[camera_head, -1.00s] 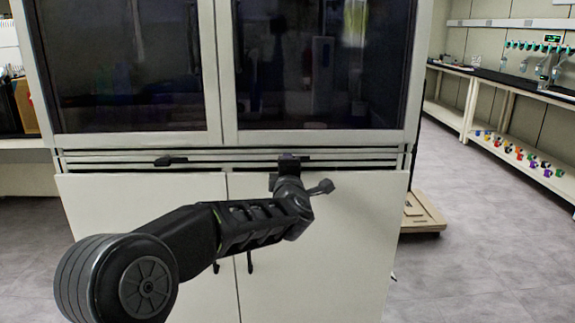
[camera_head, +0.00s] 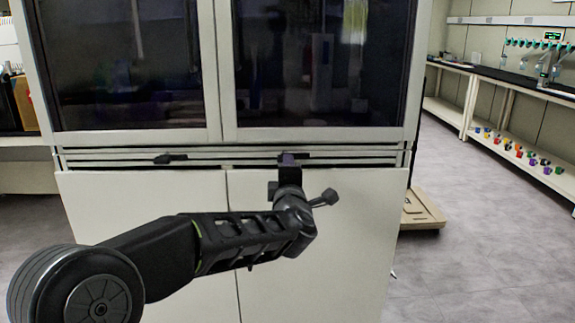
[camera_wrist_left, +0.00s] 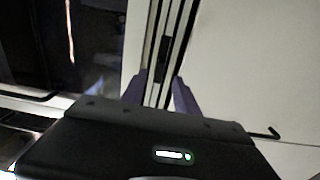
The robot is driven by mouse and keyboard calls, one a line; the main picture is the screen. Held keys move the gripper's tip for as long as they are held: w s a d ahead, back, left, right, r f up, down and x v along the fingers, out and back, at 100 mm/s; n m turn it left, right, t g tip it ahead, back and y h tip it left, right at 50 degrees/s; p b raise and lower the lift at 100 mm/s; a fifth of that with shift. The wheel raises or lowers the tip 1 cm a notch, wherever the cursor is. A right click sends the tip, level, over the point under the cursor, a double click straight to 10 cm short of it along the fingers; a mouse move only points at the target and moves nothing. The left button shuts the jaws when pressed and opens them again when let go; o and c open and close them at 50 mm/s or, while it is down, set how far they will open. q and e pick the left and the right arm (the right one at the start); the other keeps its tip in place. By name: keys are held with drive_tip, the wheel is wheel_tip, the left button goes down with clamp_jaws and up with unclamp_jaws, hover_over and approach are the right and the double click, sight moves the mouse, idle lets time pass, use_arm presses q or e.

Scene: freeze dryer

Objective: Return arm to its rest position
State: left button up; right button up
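My left arm comes in from the lower left of the head view. Its gripper (camera_head: 290,158) is up at the slatted rail band of the cabinet, in front of the right black handle (camera_head: 318,155). In the left wrist view, the two purple fingers (camera_wrist_left: 159,84) stand apart, with the rail strips showing between them. A dark handle piece (camera_wrist_left: 162,58) shows just beyond the fingertips. I see nothing held between them. My right gripper is in neither view.
The cabinet has dark glass doors (camera_head: 325,60) above and white doors (camera_head: 350,230) below. A second black handle (camera_head: 170,158) is on the left of the rail band. A pale wheeled platform (camera_head: 422,210) stands at the right. The floor (camera_head: 490,240) there is clear.

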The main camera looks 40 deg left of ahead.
use_arm(q)
drive_tip(key=shift+v, duration=1.2)
